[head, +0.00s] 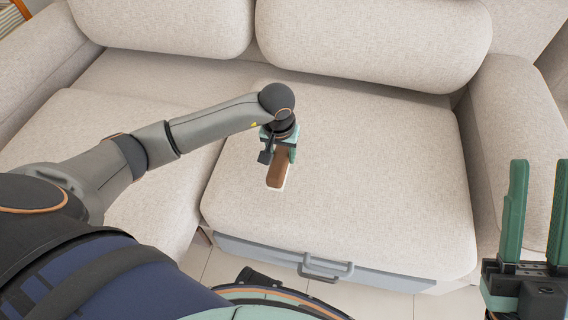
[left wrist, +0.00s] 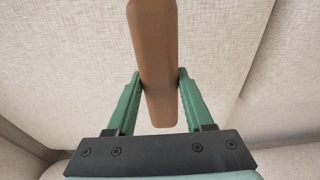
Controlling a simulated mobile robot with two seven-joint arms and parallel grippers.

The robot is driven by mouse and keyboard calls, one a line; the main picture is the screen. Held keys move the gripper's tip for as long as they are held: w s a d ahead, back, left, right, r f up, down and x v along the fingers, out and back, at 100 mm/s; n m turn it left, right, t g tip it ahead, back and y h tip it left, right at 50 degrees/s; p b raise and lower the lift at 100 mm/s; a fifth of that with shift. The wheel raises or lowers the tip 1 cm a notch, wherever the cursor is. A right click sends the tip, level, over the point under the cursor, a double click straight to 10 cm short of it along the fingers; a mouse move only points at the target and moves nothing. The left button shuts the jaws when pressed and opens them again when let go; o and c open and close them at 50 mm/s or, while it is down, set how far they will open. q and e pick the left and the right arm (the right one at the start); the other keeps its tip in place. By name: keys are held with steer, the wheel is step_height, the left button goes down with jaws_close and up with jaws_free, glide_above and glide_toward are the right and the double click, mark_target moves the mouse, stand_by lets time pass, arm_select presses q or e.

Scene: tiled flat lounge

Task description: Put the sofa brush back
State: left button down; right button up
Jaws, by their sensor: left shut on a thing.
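The sofa brush (head: 276,174) has a brown wooden back and a pale lower edge. It is over the right seat cushion of the beige sofa (head: 370,170). My left gripper (head: 278,156) is shut on the brush. In the left wrist view, the brown brush (left wrist: 157,60) runs between the two green fingers of my left gripper (left wrist: 158,88). I cannot tell whether the brush touches the cushion. My right gripper (head: 530,210) is at the lower right with its two green fingers apart and nothing between them.
A grey drawer (head: 400,277) with a bar handle (head: 326,268) is under the right seat cushion and looks shut. Back cushions (head: 375,35) and a right armrest (head: 515,140) bound the seat. The seat around the brush is clear. Tiled floor (head: 225,268) shows in front.

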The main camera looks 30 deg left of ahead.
mark_target(284, 160)
arm_select(q)
steer(key=shift+w+d+f, duration=0.15)
steer(key=shift+w+f, duration=0.25)
step_height(284, 160, down, 3)
steer(key=shift+r+b, duration=0.2)
steer(key=shift+b, duration=0.55)
steer(key=shift+w+f, duration=0.1)
steer(key=shift+f, duration=0.2)
steer(key=shift+f, duration=0.15)
steer(key=shift+c, duration=1.4)
jaws_free()
